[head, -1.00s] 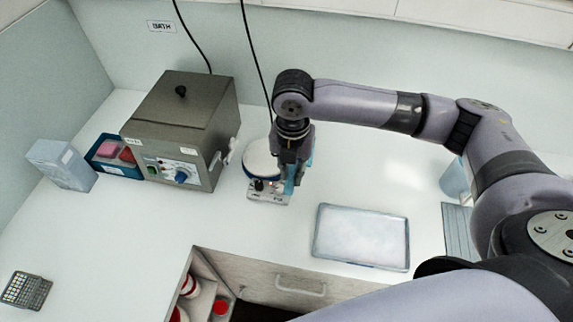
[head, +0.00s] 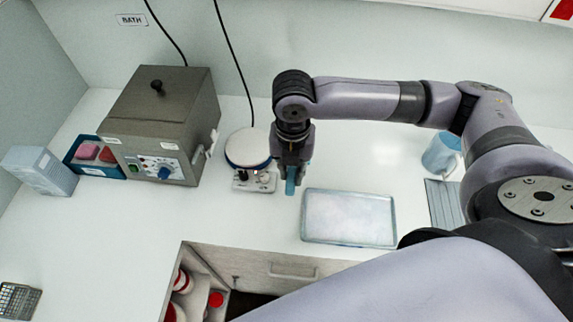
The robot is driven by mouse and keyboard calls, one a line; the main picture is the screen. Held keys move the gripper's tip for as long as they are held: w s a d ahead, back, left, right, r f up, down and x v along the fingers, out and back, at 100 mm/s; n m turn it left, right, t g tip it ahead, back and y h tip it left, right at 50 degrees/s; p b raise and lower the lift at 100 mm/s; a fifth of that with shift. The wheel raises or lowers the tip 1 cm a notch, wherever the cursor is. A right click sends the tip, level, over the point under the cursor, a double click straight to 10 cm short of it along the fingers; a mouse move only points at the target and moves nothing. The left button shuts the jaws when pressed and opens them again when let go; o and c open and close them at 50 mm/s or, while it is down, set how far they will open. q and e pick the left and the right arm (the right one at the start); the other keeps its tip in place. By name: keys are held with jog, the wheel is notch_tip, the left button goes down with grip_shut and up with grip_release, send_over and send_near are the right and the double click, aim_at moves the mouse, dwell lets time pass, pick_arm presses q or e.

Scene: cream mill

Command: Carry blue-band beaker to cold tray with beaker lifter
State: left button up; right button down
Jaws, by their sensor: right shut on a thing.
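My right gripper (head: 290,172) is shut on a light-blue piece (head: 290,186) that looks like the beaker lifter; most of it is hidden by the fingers. The gripper is above the bench, between the hotplate and the cold tray. The cold tray (head: 348,240), shallow with a pale frosty surface and grey-blue rim, lies just to the right and looks empty. I cannot make out the blue-band beaker; the gripper and arm may hide it. My left gripper is not in view.
A round-topped hotplate (head: 245,148) stands left of the gripper. Further left are a steel bath (head: 160,115), a blue container with pink and red items (head: 95,152) and a pale box (head: 40,170). A light-blue jug (head: 440,153) and ribbed mat (head: 443,203) are at right. Below, a cupboard stands open.

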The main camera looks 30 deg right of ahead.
jog(key=shift+s+d+f, duration=0.1)
jog(key=shift+s+d, duration=0.15)
jog(key=shift+s, duration=0.35)
jog(key=shift+s+d+f, duration=0.1)
jog(key=shift+s+d, duration=0.2)
jog(key=shift+s, duration=0.25)
jog(key=shift+s+d+f, duration=0.1)
jog(key=shift+s+d, duration=0.15)
jog(key=shift+s, duration=0.5)
jog(key=s+d+f, duration=0.1)
jog(key=s+d, duration=0.3)
jog(key=s, duration=0.5)
jog(key=shift+s+d, duration=0.15)
jog(key=shift+d, duration=0.05)
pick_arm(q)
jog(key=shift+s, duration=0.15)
pick_arm(e)
jog(key=shift+f, duration=0.15)
